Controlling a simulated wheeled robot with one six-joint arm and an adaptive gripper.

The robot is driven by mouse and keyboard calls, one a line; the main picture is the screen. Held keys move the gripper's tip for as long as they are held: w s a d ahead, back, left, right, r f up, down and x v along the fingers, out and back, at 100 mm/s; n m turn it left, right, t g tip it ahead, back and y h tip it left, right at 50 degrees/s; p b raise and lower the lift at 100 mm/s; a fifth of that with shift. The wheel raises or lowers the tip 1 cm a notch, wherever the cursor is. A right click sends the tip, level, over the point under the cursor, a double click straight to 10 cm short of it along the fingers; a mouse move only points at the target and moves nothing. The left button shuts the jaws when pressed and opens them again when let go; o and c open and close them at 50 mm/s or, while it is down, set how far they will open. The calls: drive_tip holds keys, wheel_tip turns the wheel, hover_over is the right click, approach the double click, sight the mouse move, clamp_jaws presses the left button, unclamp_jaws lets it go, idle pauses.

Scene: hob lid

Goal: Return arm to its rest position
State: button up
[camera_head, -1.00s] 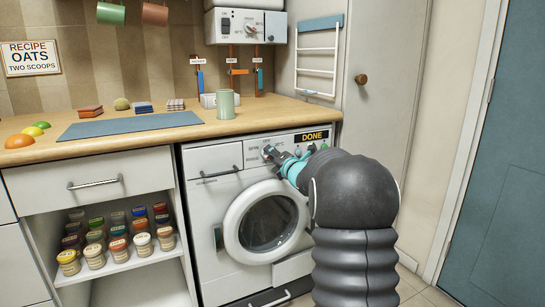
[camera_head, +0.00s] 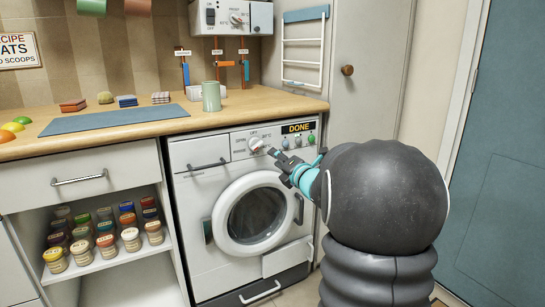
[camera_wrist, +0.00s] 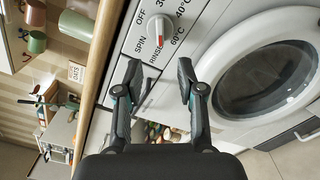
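My gripper (camera_wrist: 160,82) is open and empty in the wrist view, its two dark fingers apart below the washing machine's program dial (camera_wrist: 160,27). The white dial has a red mark and is ringed by printed words such as OFF, SPIN and RINSE. In the head view my gripper (camera_head: 276,156) is in front of the washing machine (camera_head: 205,240), just right of and below the dial (camera_head: 256,144), and looks apart from it. The machine's display reads DONE (camera_head: 298,128), and its round door is shut. My dark arm hides part of the machine's right side.
A wooden counter (camera_head: 255,106) above the machine carries a green mug (camera_head: 211,96), a blue mat (camera_head: 115,118) and small items. An open shelf of jars (camera_head: 105,235) is at left. A tall cabinet (camera_head: 368,75) and blue door (camera_head: 505,160) stand at right.

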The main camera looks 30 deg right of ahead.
drive_tip(key=shift+s, duration=0.15)
idle(0.5)
drive_tip(key=s+a+f+n+g+y, duration=0.3)
drive_tip(key=s+a+f+n+g, duration=0.35)
drive_tip(key=n, duration=0.75)
drive_tip(key=s+a+f+n+g+y, duration=0.2)
drive_tip(key=s+a+f+n+g, duration=0.3)
drive_tip(key=s+a+n, duration=0.65)
drive_tip(key=s+a+n+h, duration=0.2)
drive_tip(key=s+n, duration=0.7)
drive_tip(key=n, duration=0.2)
drive_tip(key=s+a+n+h, duration=0.3)
drive_tip(key=s+n, duration=0.6)
drive_tip(key=n, duration=0.2)
drive_tip(key=shift+s+a+r+g+h, duration=0.25)
drive_tip(key=shift+r+g+h, duration=0.1)
drive_tip(key=shift+g, duration=0.1)
